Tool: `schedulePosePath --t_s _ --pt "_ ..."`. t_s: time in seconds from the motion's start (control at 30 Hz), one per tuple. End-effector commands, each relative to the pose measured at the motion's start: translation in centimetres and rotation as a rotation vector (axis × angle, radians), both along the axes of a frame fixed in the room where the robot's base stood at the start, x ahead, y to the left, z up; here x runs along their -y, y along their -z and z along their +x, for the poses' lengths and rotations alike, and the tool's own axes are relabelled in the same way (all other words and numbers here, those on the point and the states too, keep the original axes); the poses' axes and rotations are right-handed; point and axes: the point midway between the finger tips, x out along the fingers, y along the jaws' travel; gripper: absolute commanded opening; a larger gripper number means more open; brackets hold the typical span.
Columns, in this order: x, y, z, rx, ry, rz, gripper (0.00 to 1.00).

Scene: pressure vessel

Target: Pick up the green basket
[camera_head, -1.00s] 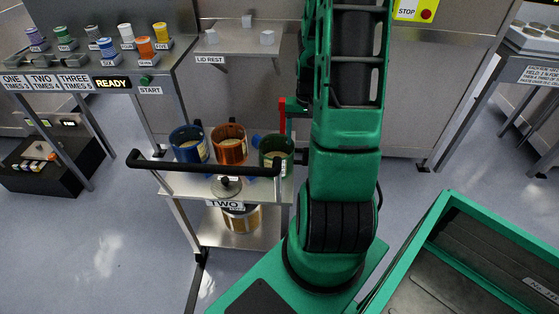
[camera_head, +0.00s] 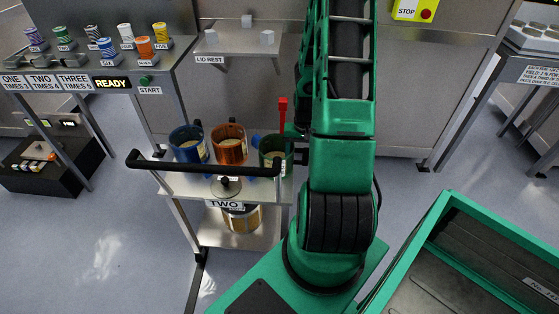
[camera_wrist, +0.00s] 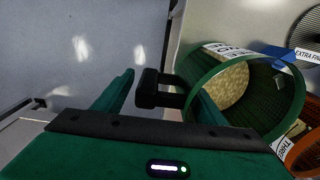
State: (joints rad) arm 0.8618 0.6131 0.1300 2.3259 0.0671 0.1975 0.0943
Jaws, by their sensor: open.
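The green basket (camera_head: 275,152) stands at the right end of the cart's top shelf. In the wrist view the round green basket (camera_wrist: 282,108) fills the right side and has pale contents and a white label. My gripper (camera_wrist: 165,84) is open beside its left side. A black handle piece (camera_wrist: 152,90) lies between the two green fingers and appears to join the basket's side. I cannot tell whether either finger touches it. In the head view my arm hides most of the gripper.
An orange basket (camera_head: 230,145) and a blue basket (camera_head: 188,145) stand close to the left on the cart (camera_head: 172,187). The cart's black push bar (camera_head: 205,167) runs in front of them. A red piece (camera_head: 283,104) sticks up behind the green basket. Open floor lies left.

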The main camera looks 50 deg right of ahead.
Motion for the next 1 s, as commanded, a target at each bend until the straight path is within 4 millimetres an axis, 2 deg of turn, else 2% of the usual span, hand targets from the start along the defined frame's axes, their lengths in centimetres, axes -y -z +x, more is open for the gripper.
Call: schedulePosePath --t_s 0.27,0.3,0.53,0.83,1.0 --pt "0.0 0.3 0.0 0.001 0.0 -0.001 0.65" --pt "0.0 0.3 0.0 0.001 0.0 -0.001 0.62" --pt "0.0 0.3 0.0 0.001 0.0 -0.001 0.09" --pt "0.0 0.1 0.0 0.001 0.0 -0.002 0.09" --pt "0.1 -0.9 0.1 0.003 0.0 -0.003 0.09"
